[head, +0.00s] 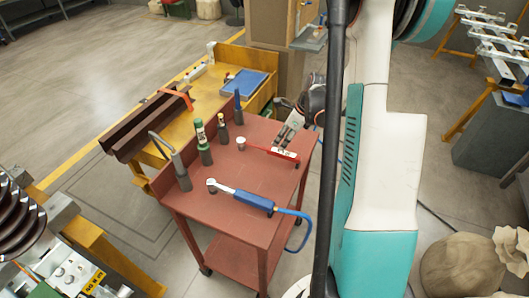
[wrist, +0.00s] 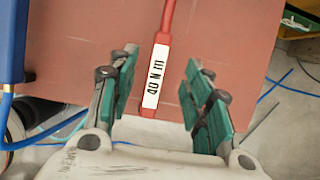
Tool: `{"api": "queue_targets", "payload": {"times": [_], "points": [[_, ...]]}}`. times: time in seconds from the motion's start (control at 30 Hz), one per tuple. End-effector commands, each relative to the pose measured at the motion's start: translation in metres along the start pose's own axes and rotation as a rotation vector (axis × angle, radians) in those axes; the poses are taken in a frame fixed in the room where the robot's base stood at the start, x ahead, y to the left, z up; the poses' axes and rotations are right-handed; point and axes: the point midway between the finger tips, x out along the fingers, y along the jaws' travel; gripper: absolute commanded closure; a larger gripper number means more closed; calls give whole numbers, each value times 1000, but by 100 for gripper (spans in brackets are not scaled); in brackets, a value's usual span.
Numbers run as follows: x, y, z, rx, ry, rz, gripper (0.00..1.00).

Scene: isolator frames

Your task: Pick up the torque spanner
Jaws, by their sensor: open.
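The torque spanner (head: 284,154), a red bar with a white label, lies on the red-brown trolley top (head: 255,175) near its right edge. In the wrist view its red shaft and "40 N m" label (wrist: 156,76) run up between my fingers. My gripper (wrist: 159,72) is open, with green-padded fingers on either side of the spanner and visible gaps to it. In the head view my gripper (head: 287,139) is just behind the spanner's label end. The wrist view cuts off the spanner's far end.
A blue-handled tool (head: 243,197) with a blue cable lies in front on the trolley; its handle shows in the wrist view (wrist: 12,40). Several upright bottles and tools (head: 202,145) stand at the left. A yellow bench (head: 205,105) adjoins behind. The trolley edge is close to my gripper.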

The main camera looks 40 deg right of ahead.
Motion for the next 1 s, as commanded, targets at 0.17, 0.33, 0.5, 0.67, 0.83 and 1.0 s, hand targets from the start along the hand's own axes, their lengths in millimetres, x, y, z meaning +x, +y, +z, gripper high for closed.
{"api": "queue_targets", "payload": {"times": [0.17, 0.33, 0.5, 0.67, 0.83, 1.0], "points": [[27, 0, 0, -2, 0, 0, 55], [34, 0, 0, -1, 0, -1, 55], [50, 0, -3, -2, 0, -1, 55], [74, -1, -5, -4, 0, -1, 55], [85, 0, -4, -3, 0, -1, 55], [84, 0, -4, -2, 0, -1, 55]]}}
